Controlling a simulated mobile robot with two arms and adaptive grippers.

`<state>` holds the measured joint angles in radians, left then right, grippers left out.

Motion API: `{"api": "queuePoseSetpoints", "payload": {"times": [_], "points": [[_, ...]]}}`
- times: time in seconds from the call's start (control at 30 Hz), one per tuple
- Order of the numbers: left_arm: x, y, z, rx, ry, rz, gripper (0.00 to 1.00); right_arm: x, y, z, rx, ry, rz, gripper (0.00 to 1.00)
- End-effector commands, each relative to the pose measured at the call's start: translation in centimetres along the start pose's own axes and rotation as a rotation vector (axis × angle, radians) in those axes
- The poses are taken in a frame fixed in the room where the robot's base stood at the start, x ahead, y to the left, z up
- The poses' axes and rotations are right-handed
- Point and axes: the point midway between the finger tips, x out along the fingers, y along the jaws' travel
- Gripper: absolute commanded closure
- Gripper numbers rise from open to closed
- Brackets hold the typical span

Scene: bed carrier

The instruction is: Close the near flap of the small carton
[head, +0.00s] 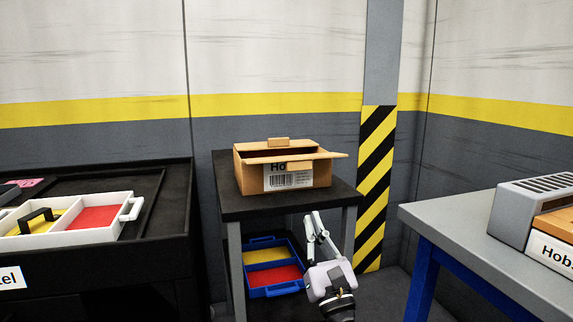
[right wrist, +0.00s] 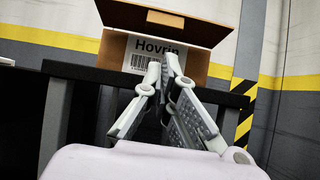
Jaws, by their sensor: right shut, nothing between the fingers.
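The small carton (head: 240,175) is brown cardboard with a white barcode label and stands upright on a small dark table. In the head view its near flap (head: 325,156) sticks out from the top front edge toward me, roughly level, and covers part of the label. The right wrist view shows the flap's brown underside (right wrist: 120,18) above the label (right wrist: 140,55). My right gripper (head: 314,220) is shut and empty, in front of the table and lower than the carton. In the right wrist view its fingertips (right wrist: 164,68) overlap the label; contact cannot be made out. My left gripper is out of view.
The small dark table (head: 235,207) has a blue tray (head: 262,292) with yellow and red compartments below. A black bench with a white tray (head: 110,234) stands at left. A grey table (head: 450,230) with a grey rack (head: 510,215) stands at right. A striped post (head: 375,190) rises behind.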

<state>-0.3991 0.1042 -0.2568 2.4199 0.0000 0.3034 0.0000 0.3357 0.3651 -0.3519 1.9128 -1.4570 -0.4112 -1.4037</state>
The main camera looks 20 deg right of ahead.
Motion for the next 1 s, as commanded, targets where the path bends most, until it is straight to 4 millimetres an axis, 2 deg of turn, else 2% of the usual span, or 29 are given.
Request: {"api": "queuePoseSetpoints", "payload": {"times": [0.17,0.4,0.6,0.8,1.0], "points": [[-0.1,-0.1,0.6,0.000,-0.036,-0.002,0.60,1.3,-0.2,0.0,-0.028,-0.001,-0.005,1.00],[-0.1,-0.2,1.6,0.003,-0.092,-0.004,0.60,5.7,-0.2,0.1,-0.023,-0.003,-0.004,1.00],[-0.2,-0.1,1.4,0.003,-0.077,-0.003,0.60,8.7,-0.2,-0.1,-0.023,-0.001,-0.003,1.00],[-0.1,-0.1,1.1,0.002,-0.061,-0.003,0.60,9.9,-0.2,-0.1,-0.021,0.000,-0.003,1.00],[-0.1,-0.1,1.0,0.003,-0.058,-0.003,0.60,10.0,-0.2,-0.1,-0.021,0.001,-0.003,1.00]]}}
